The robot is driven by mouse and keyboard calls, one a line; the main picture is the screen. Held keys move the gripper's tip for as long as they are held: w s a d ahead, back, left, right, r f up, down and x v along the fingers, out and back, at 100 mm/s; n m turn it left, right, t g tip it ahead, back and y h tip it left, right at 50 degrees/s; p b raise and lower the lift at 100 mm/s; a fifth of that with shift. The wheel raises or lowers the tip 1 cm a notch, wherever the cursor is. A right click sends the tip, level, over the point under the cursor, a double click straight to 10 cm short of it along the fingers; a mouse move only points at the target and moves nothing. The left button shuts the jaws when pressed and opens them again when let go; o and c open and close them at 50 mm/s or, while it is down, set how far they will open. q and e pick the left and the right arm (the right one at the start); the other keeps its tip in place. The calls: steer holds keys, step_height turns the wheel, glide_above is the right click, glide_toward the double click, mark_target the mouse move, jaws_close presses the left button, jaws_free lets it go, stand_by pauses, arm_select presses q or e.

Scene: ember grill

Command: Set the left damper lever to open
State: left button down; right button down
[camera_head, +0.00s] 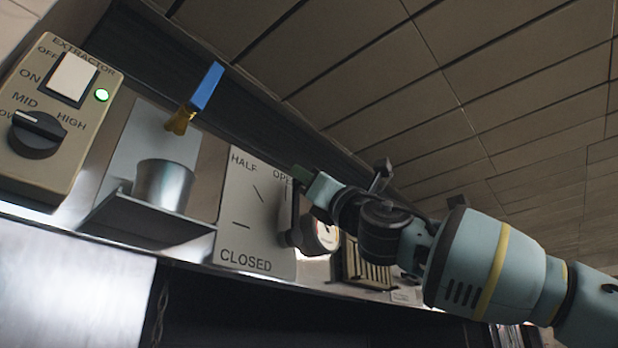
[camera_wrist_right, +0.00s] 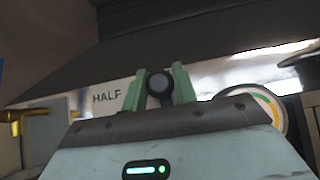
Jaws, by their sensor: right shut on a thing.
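The damper plate (camera_head: 237,205) shows in the head view, marked HALF, OPEN and CLOSED; its HALF label also shows in the wrist view (camera_wrist_right: 107,96). My right gripper (camera_head: 312,183) is at the plate's upper right, beside the partly covered OPEN label. In the wrist view its green fingers (camera_wrist_right: 158,85) are shut around the dark round knob of the damper lever (camera_wrist_right: 158,82). The lever seems to point up toward the OPEN side, but my gripper hides much of it, so its exact setting is unclear. My left gripper is out of view.
To the left are a metal cup (camera_head: 163,186) on a bracket, a blue-handled brass valve (camera_head: 206,87) and the extractor panel (camera_head: 62,150) with a green light. A round gauge (camera_head: 326,236) sits just right of the plate, close to my gripper; it also shows in the wrist view (camera_wrist_right: 267,103).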

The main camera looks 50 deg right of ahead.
steer(key=shift+d, duration=0.1)
steer(key=c, duration=1.1)
jaws_free()
steer(key=shift+c, duration=0.2)
steer(key=shift+s+f, duration=0.15)
steer(key=shift+f, duration=0.05)
steer(key=b+v, duration=0.2)
steer(key=v, duration=0.5)
steer(key=shift+b, duration=0.3)
steer(key=shift+s, duration=0.15)
steer(key=shift+f, duration=0.1)
